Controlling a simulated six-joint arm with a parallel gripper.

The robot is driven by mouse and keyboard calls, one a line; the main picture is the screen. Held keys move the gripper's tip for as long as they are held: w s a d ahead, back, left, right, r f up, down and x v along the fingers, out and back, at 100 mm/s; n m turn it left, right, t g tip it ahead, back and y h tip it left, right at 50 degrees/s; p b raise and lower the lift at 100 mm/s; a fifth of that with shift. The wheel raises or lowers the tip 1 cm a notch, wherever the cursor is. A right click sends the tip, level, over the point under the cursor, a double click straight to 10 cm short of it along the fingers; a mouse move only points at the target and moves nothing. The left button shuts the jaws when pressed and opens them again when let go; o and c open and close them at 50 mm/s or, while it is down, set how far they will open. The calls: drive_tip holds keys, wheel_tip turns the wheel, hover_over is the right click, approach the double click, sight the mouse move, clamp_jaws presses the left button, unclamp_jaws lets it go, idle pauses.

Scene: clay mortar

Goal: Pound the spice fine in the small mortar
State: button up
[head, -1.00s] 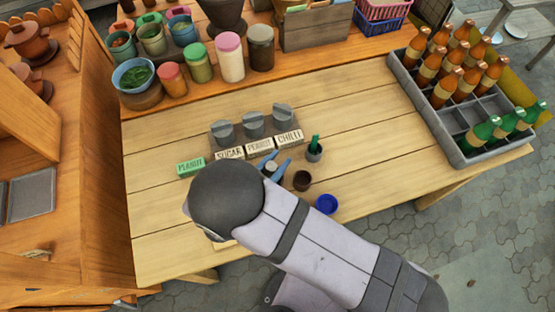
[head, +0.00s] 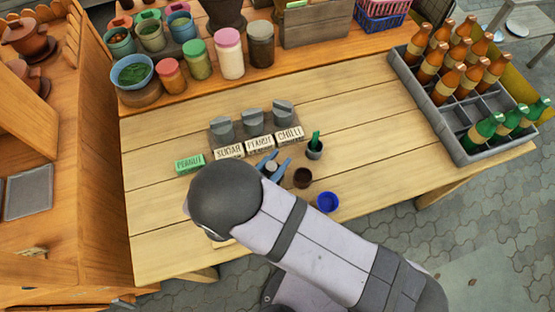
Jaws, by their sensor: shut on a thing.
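My gripper (head: 271,166), with blue fingers, is low over the middle of the table, just in front of the labelled blocks. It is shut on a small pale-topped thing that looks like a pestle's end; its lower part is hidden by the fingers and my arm. A small dark brown cup (head: 303,178), which may be the clay mortar, stands just right of the gripper, apart from it. Its contents are too small to make out. A blue bowl (head: 327,202) sits in front and to the right. A small grey pot (head: 314,152) with a green thing in it stands behind the cup.
Blocks marked sugar (head: 229,150), peanut and chilli (head: 289,134) stand before a grey-lidded rack (head: 254,122). Jars (head: 229,60) line the back shelf. A bottle crate (head: 447,122) is at right. The table's right-middle is clear.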

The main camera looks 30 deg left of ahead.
idle(0.3)
drive_tip(key=shift+r+p, duration=0.85)
drive_tip(key=shift+r, duration=0.05)
drive_tip(key=shift+r, duration=0.1)
wheel_tip(320, 180, up, 9)
drive_tip(key=p, duration=0.8)
